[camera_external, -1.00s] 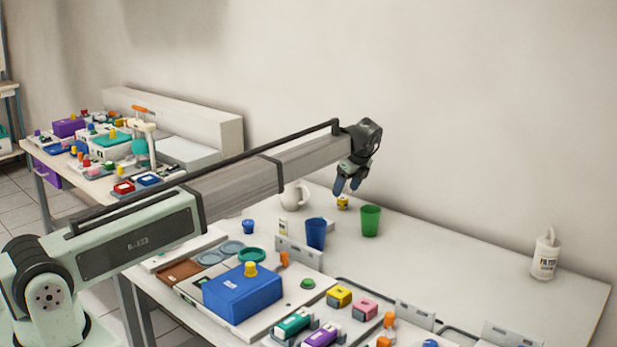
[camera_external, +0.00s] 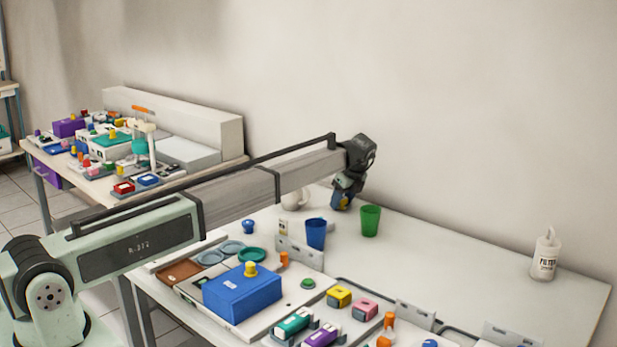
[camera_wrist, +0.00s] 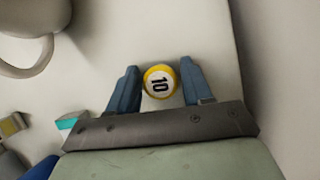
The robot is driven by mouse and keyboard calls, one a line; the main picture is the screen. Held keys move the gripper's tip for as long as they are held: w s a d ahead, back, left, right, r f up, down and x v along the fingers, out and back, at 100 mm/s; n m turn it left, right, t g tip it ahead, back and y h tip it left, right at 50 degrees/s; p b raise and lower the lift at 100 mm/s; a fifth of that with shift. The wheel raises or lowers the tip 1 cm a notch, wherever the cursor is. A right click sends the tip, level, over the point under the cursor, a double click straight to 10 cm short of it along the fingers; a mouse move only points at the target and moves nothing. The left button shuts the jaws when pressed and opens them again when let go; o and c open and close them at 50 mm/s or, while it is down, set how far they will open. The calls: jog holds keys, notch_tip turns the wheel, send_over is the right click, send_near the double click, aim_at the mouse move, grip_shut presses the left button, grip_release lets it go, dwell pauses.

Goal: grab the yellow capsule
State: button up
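The yellow capsule (camera_wrist: 160,81) has a yellow rim and a white top marked "10". In the wrist view it sits between the two blue fingers of my gripper (camera_wrist: 157,85), close to both. A thin gap seems to show on its left side, and I cannot tell whether the fingers press on it. In the external view my gripper (camera_external: 342,200) is low over the table at the back, left of the green cup, and its fingers mostly hide the capsule.
A green cup (camera_external: 370,221) stands just right of my gripper and a blue cup (camera_external: 316,234) stands in front of it. A white mug (camera_wrist: 30,22) is close by on the left. The wall is close behind. The table toward the white filter bottle (camera_external: 545,257) is clear.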

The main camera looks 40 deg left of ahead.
jog(key=c, duration=0.7)
